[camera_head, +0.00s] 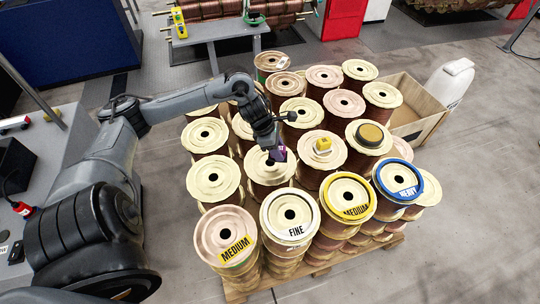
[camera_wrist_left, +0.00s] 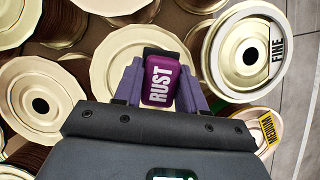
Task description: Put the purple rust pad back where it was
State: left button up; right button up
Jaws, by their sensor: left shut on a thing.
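The purple rust pad (camera_head: 278,154), with white "RUST" lettering, is held in my left gripper (camera_head: 276,149). In the left wrist view the pad (camera_wrist_left: 159,82) sits upright between the two purple-grey fingers of the gripper (camera_wrist_left: 158,90), which are shut on its sides. In the head view the pad is over a cream-topped spool (camera_head: 262,174) near the middle of the stack. I cannot tell whether it touches the spool. In the left wrist view a cream flange (camera_wrist_left: 112,52) lies behind the pad, its centre partly hidden. My right gripper is out of view.
A yellow block (camera_head: 324,144) sits on the spool to the right, and a dark round disc (camera_head: 370,133) lies on another. Front spools carry labels, including FINE (camera_head: 296,231) and HEAVY (camera_head: 406,192). An open wooden crate (camera_head: 432,112) stands right of the stack. Open floor lies to the right.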

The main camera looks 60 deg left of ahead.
pick_arm(q)
jog(key=shift+s+a+f, duration=0.35)
jog(key=shift+a+f, duration=0.15)
jog(key=shift+a, duration=0.3)
jog(key=shift+s+a+f, duration=0.3)
jog(key=shift+a+f, duration=0.2)
jog(key=shift+a, duration=0.25)
jog(key=shift+f, duration=2.05)
jog(key=shift+b, duration=0.35)
jog(key=o, duration=0.6)
jog(key=shift+f, duration=0.15)
jog(key=shift+c, duration=0.2)
jog(key=o, duration=0.5)
jog(key=shift+c, duration=0.2)
